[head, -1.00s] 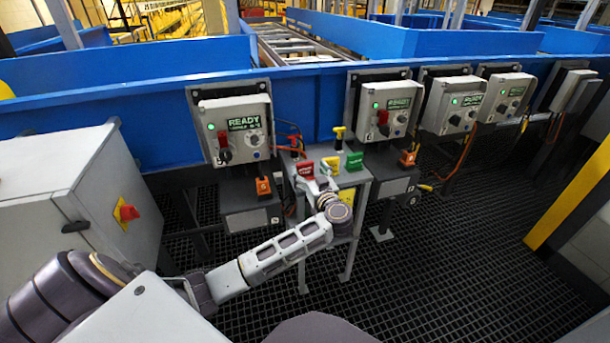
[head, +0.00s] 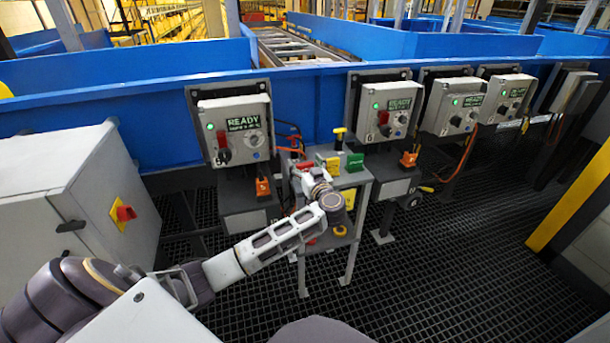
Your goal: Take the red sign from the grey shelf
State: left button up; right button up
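The grey shelf (head: 354,180) is a small metal stand in front of the blue conveyor frame. The red sign (head: 304,165) is on its top at the left, partly covered by my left gripper. A yellow sign (head: 331,164) and a green sign (head: 355,162) stand to its right. My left gripper (head: 308,177) is over the left part of the shelf top, right at the red sign. The wrist hides most of its fingers, so I cannot see whether they are open or touch the sign. My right gripper is out of view.
Control boxes line the blue frame, one (head: 236,130) behind the shelf at the left. Orange padlock-like items (head: 262,187) sit beside the shelf. A grey cabinet (head: 80,195) with a red switch stands left. The dark grating floor (head: 450,270) at right is open.

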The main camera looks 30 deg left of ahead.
aim_at(305, 163)
pick_arm(q)
jog(key=c, duration=1)
jog(key=shift+c, duration=0.3)
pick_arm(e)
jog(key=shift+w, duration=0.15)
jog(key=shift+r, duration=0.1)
pick_arm(q)
jog(key=shift+r+p, duration=0.3)
jog(key=shift+r, duration=0.45)
notch_tip(305, 163, up, 7)
jog(key=p, duration=0.2)
jog(key=shift+r+p, duration=0.15)
jog(key=shift+p, duration=0.25)
jog(key=shift+r, duration=0.65)
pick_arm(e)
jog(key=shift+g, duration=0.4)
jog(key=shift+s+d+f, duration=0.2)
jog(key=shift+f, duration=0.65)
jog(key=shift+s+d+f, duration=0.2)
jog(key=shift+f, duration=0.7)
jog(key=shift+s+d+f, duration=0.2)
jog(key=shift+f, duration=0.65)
